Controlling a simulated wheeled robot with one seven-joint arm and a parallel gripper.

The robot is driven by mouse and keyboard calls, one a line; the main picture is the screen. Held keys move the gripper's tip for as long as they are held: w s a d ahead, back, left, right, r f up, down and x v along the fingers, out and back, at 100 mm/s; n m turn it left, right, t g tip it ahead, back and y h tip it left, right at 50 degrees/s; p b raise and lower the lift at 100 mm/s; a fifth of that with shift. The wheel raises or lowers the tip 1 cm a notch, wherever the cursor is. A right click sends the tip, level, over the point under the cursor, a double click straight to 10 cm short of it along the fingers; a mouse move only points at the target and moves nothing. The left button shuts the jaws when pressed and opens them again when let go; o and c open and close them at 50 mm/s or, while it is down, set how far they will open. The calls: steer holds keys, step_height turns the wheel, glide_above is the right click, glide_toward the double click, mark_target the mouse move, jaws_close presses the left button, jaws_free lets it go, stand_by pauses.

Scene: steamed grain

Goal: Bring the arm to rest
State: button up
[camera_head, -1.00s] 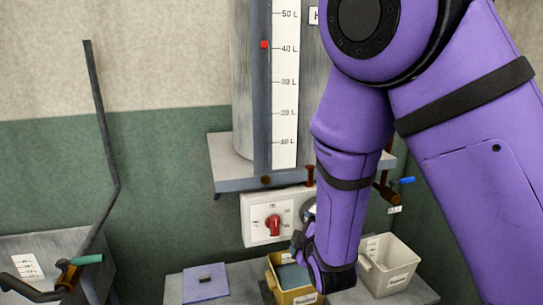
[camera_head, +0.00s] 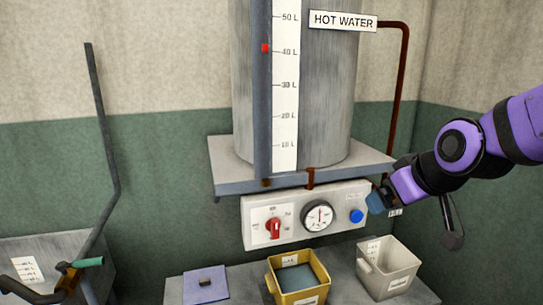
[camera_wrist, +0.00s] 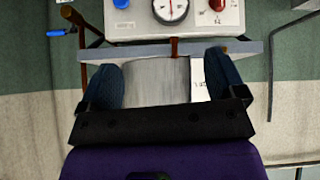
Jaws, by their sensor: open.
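My arm reaches in from the right in the head view, bent and held clear of the counter. My gripper (camera_head: 375,201) is near the right end of the control box (camera_head: 305,215), in front of the space under the tank shelf; part of it is hard to make out there. In the wrist view, my gripper (camera_wrist: 162,75) shows two dark blue fingers spread wide apart. Nothing is held between them. The grey tank (camera_wrist: 160,80) shows beyond the fingers, upside down in that view.
The hot water tank (camera_head: 335,90) stands on a shelf (camera_head: 230,170). A brown pipe (camera_head: 400,80) runs down near my arm. Below are a yellow container (camera_head: 300,297), a whitish container (camera_head: 388,268) and a blue lid (camera_head: 205,292). A metal bar (camera_head: 105,140) stands at left.

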steer(key=s+d+r+m+g+h, duration=0.1)
steer(key=s+d+r+m, duration=0.1)
steer(key=s, duration=0.6)
steer(key=s+d+r+m+g+h, duration=0.1)
steer(key=s+d+r+m, duration=0.1)
steer(key=s+d, duration=0.3)
steer(key=s+r, duration=0.1)
steer(key=s, duration=0.2)
steer(key=shift+r+m, duration=0.3)
steer(key=shift+r, duration=0.05)
steer(key=shift+s, duration=0.1)
